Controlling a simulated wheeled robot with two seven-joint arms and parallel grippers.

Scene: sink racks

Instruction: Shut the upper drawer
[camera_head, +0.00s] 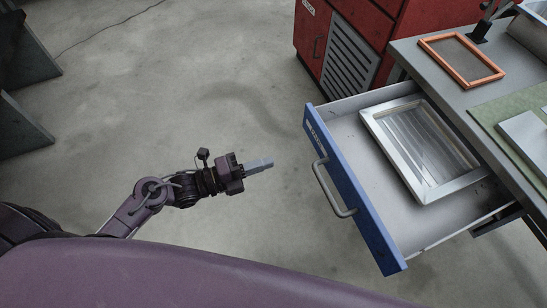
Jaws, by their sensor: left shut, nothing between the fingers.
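The upper drawer (354,188) is pulled out from under the workbench on the right. It has a blue front and a grey metal handle (332,187) facing left. A silver-framed panel (371,123) lies inside the drawer. My left gripper (268,162) is shut and empty, over the floor to the left of the drawer front. It points right and is apart from the handle. My right gripper is not in view.
The workbench top (426,62) holds an orange frame (436,42), a green mat (488,112) and a grey flat object (524,140). A red cabinet (313,33) stands behind. The concrete floor (150,90) is open on the left.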

